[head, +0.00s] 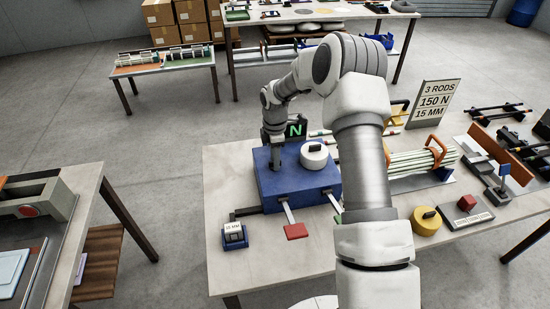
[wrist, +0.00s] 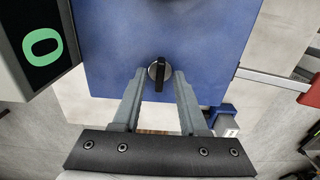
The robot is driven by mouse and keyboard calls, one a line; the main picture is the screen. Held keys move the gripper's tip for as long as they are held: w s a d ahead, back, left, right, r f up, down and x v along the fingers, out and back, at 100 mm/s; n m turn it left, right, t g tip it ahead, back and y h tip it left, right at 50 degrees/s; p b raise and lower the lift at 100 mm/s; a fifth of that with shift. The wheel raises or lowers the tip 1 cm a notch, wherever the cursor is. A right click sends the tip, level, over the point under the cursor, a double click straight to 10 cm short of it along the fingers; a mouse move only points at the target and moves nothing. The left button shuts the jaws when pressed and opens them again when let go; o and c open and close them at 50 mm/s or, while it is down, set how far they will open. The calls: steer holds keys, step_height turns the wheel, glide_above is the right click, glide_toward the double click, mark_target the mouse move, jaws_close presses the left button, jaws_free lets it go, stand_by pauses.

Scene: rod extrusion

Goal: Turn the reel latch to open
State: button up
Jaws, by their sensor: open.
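The reel latch (wrist: 159,76) is a black bar handle on a round metal disc on the blue box (wrist: 205,35). In the wrist view the bar points roughly up and down the picture. My gripper (wrist: 160,73) is open, with one fingertip on each side of the latch and a gap beside the bar. I cannot tell how deep the fingertips reach. In the head view my gripper (head: 277,165) points down over the left part of the blue box (head: 310,190), and the latch is hidden there.
A white round knob-topped part (head: 314,157) sits on the box, right of my gripper. A dark display (head: 295,129) with a green character stands behind. A red paddle (head: 296,231) sticks out in front. Rod bundles (head: 405,165) and a sign (head: 435,101) stand to the right.

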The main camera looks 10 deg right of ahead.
jaws_close()
steer(key=shift+f+m, duration=0.1)
steer(key=shift+m, duration=0.3)
steer(key=m+b, duration=0.2)
steer(key=m, duration=0.1)
steer(key=shift+m, duration=0.4)
steer(key=m+b, duration=0.2)
steer(key=m, duration=0.2)
steer(key=m+b, duration=0.1)
steer(key=m, duration=0.8)
steer(key=shift+b, duration=0.3)
steer(key=shift+m, duration=0.3)
